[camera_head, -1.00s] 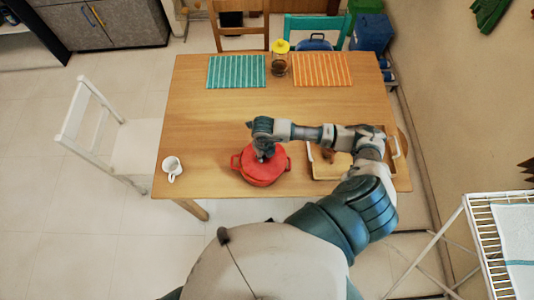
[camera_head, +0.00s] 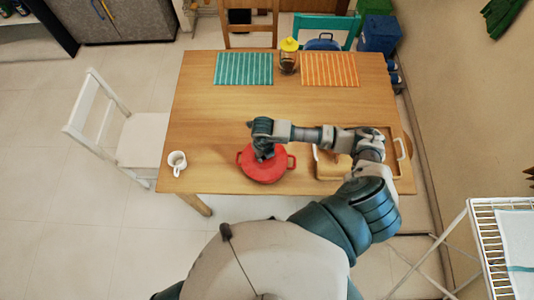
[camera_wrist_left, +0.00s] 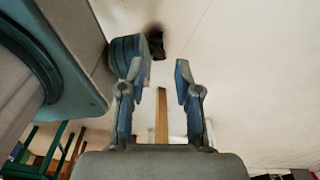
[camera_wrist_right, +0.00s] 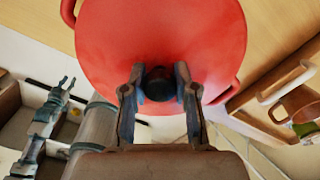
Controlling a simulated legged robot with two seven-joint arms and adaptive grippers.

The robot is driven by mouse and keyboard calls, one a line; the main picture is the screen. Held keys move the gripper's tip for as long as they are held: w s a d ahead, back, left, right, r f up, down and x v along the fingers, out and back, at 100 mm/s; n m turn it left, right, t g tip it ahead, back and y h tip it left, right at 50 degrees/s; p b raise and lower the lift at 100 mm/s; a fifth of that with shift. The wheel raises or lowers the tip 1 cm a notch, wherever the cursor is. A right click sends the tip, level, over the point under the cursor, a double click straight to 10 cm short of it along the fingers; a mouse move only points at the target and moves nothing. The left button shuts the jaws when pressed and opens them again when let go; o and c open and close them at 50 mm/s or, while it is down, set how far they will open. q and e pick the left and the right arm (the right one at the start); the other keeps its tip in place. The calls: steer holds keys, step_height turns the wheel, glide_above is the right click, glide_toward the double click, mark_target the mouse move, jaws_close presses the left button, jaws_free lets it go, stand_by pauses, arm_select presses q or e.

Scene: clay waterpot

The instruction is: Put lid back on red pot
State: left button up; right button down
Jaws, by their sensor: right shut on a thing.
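The red pot (camera_head: 268,173) stands near the front edge of the wooden table, with a red handle on each side. Its red lid (camera_wrist_right: 160,35) lies over the pot's top in the right wrist view, with a dark knob (camera_wrist_right: 160,84) in its middle. My right gripper (camera_wrist_right: 159,88) is shut on this knob from above. In the head view my right gripper and wrist (camera_head: 262,150) cover part of the lid. I cannot tell whether the lid is fully seated all round. My left gripper (camera_wrist_left: 158,75) is open and empty, away from the table.
A wooden tray (camera_head: 404,170) with a board stands right of the pot, under my right arm. A white mug (camera_head: 177,162) is at the table's left front. Teal (camera_head: 244,69) and orange (camera_head: 330,70) placemats and a yellow-topped jar (camera_head: 288,58) are at the back.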

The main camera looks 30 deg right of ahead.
steer(key=shift+a, duration=0.3)
steer(key=shift+d, duration=0.45)
steer(key=shift+d+f, duration=0.1)
steer(key=shift+d, duration=0.1)
arm_select(q)
steer(key=shift+a+f, duration=0.2)
steer(key=shift+a, duration=0.45)
steer(key=shift+d, duration=0.1)
arm_select(e)
steer(key=shift+d, duration=0.1)
steer(key=c, duration=0.8)
jaws_free()
steer(key=shift+d, duration=0.15)
steer(key=o, duration=0.5)
steer(key=shift+a, duration=0.2)
